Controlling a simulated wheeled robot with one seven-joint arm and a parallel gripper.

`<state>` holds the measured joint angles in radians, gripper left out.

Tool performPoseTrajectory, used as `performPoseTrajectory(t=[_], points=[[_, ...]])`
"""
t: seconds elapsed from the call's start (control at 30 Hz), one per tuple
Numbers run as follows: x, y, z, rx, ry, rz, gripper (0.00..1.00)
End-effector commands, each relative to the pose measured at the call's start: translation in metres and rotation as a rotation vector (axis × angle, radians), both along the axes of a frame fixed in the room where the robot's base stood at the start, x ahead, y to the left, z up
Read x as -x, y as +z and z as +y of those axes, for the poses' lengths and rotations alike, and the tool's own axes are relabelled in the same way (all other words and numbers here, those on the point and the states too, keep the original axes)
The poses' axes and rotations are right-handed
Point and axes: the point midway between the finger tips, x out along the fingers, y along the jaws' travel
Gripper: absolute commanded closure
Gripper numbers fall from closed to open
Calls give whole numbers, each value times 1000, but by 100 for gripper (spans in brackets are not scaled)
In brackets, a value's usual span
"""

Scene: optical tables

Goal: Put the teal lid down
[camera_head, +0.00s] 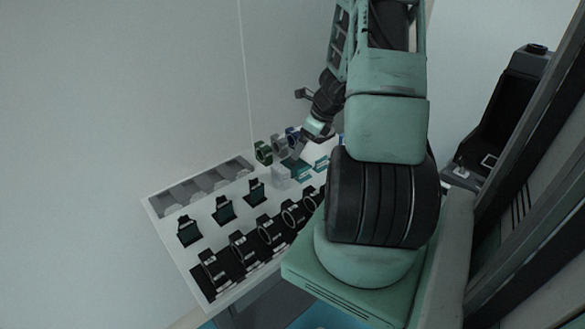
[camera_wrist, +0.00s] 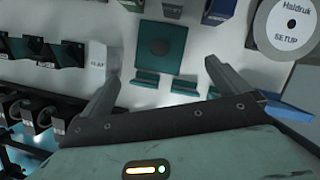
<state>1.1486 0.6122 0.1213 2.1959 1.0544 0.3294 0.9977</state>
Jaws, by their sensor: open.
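The teal lid (camera_wrist: 146,63), a flat square with a dark round knob, lies on the white table top (camera_wrist: 125,28) in the wrist view. My gripper (camera_wrist: 162,72) is open and empty, its two fingers spread either side of the lid's near edge and apart from it. In the head view the lid is small and partly hidden near the far end of the table, close to my gripper (camera_head: 316,130).
Two low teal pieces (camera_wrist: 150,80) lie between my fingers, just nearer than the lid. A pale labelled block (camera_wrist: 98,60) stands left of it. A white "Haldruk setup" disc (camera_wrist: 285,28) is at right. Several black holders (camera_head: 224,210) and a grey compartment tray (camera_head: 205,184) fill the table's left.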

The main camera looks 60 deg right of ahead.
Motion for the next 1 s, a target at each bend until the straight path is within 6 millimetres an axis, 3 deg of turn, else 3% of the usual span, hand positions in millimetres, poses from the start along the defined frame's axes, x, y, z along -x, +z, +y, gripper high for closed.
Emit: performPoseTrajectory(t=[0.1,0.37,0.7,1.0], points=[[-7,-20,1,-4,-1,-1,0],[-15,-36,2,-1,1,0,0],[-32,-77,6,-1,2,0,0],[-34,-78,5,1,2,-1,3]])
